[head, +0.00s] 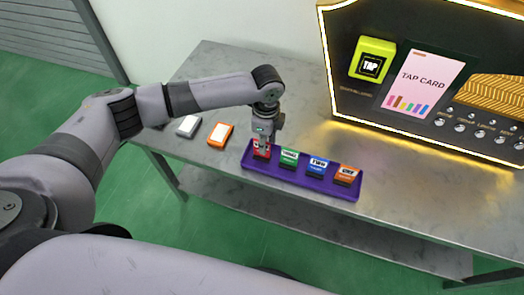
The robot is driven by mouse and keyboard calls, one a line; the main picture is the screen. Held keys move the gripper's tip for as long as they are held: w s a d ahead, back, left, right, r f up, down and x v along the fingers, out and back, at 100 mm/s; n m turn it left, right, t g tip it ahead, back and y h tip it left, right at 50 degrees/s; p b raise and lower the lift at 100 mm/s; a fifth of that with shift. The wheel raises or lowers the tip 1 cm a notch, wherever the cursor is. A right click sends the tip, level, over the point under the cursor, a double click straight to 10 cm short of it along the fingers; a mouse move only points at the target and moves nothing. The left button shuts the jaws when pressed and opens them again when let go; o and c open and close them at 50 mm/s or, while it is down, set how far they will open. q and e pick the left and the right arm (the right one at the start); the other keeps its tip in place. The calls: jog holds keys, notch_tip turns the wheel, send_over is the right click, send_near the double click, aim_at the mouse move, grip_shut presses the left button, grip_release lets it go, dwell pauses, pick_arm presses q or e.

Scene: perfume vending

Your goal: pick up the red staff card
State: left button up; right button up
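The red staff card (259,154) stands at the left end of a purple tray (324,187) on the metal table. My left gripper (264,146) points down right at the red card and covers part of it. Its fingers are too small and overlapped to tell whether they are open or closed on the card. The card appears to be still in the tray. My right gripper is not in view.
Green (289,158), blue (317,168) and orange (346,175) cards stand in the same tray. Left of it lie an orange device (220,134) and a grey one (188,126). A lit vending panel with a yellow-green TAP reader (371,60) stands at the back right.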

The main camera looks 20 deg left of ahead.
pick_arm(q)
jog(key=f, duration=0.2)
jog(key=a+f, duration=0.1)
jog(key=f, duration=0.2)
jog(key=shift+c, duration=0.2)
grip_shut()
dwell(0.3)
